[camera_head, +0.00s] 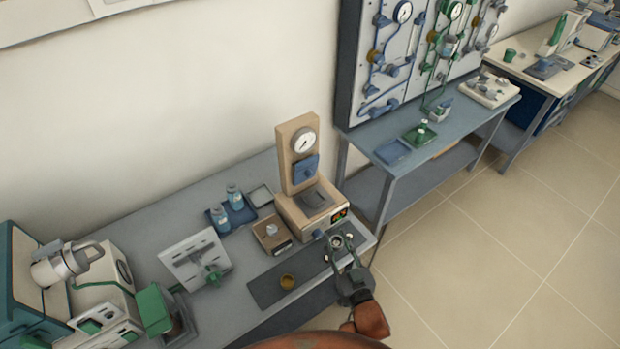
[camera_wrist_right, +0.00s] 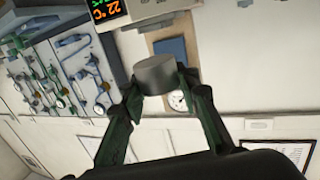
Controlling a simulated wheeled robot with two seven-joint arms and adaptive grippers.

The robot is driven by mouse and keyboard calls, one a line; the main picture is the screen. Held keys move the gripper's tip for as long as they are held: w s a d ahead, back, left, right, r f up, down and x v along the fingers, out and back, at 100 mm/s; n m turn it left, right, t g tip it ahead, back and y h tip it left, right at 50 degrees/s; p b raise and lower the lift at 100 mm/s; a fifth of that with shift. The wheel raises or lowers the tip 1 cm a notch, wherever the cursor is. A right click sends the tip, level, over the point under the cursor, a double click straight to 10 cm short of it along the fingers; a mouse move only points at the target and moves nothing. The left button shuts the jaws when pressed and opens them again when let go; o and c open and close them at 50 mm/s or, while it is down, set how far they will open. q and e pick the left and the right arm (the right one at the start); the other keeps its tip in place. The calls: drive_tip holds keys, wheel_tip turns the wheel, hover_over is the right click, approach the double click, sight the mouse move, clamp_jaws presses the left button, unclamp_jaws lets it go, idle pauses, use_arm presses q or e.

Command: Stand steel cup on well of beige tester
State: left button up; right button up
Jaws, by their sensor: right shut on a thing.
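The beige tester (camera_head: 300,205) stands on the bench, with a round gauge on its column, a blue block below it and a dark square patch on top of its base. In the right wrist view its display (camera_wrist_right: 108,9) and gauge (camera_wrist_right: 178,101) show behind the cup. My right gripper (camera_head: 341,243) is just in front of the tester's base, near the bench's right end. It is shut on the grey steel cup (camera_wrist_right: 160,73), which sits between both fingertips. The cup appears apart from the tester; the well's opening cannot be made out. My left gripper is not in view.
Another bench (camera_head: 440,137) stands beyond.

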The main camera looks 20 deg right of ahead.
drive_tip(key=w+r+y+p, duration=0.1)
drive_tip(key=w+p, duration=0.1)
drive_tip(key=w, duration=0.8)
wheel_tip(320, 180, up, 3)
drive_tip(key=n+y+p, duration=0.1)
drive_tip(key=p, duration=0.1)
hover_over(315, 200)
drive_tip(key=shift+w+a+r, duration=0.1)
drive_tip(key=shift+f, duration=0.2)
clamp_jaws()
wheel_tip(315, 200, down, 5)
drive_tip(key=b, duration=0.4)
drive_tip(key=shift+r+b, duration=0.15)
drive_tip(key=shift+b, duration=0.25)
drive_tip(key=shift+f+b, duration=0.4)
drive_tip(key=shift+f, duration=0.6)
drive_tip(key=o, duration=1.2)
unclamp_jaws()
drive_tip(key=shift+o, duration=0.2)
drive_tip(key=s+d, duration=0.1)
drive_tip(key=s, duration=1.1)
drive_tip(key=shift+d+r, duration=0.3)
drive_tip(key=shift+d, duration=0.1)
